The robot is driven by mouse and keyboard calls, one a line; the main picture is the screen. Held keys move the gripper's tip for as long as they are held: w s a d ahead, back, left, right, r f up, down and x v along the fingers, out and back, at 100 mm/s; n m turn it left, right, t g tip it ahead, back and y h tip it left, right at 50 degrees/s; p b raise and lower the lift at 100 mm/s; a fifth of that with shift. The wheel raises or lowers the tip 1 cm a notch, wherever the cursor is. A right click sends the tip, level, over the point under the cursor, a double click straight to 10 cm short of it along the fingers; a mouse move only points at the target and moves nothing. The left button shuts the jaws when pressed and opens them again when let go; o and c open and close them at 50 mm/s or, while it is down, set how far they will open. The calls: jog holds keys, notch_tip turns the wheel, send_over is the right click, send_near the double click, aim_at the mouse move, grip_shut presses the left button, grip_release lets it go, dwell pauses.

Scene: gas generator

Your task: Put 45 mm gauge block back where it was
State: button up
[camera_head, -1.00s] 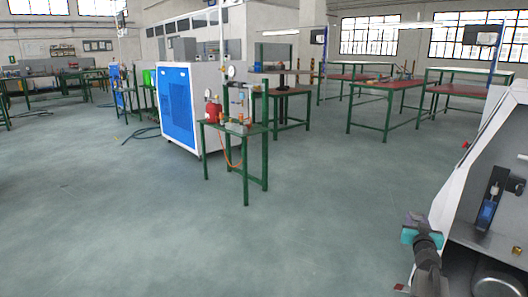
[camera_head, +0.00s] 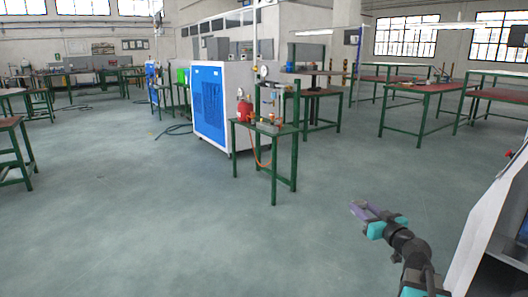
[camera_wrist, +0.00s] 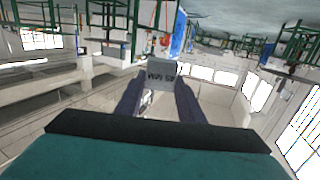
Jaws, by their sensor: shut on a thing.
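In the wrist view, a grey gauge block (camera_wrist: 161,76) with dark markings sits between the two dark fingers of my gripper (camera_wrist: 160,88). The markings look upside down, and "45" seems readable. My gripper is shut on the block. In the head view my gripper (camera_head: 360,210) shows at the lower right, held out over open floor, with a teal and dark body; the block is too small to make out there. The place where the block was cannot be told from these frames.
A white machine (camera_head: 490,220) is close at the right edge. The floor (camera_head: 150,220) at left front is clear.

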jog(key=s+a+f+n+g+y, duration=0.3)
jog(key=s+a+n+y, duration=0.15)
jog(key=a, duration=0.35)
jog(key=s+a+f+n+g+y, duration=0.3)
jog(key=s+a+y, duration=0.25)
jog(key=a, duration=0.25)
notch_tip(320, 180, up, 19)
jog(key=s+p, duration=0.1)
jog(key=p, duration=2.6)
jog(key=shift+s+a+r+g, duration=0.2)
jog(key=shift+a+g, duration=0.2)
jog(key=shift+s+n, duration=0.1)
jog(key=shift+n, duration=0.15)
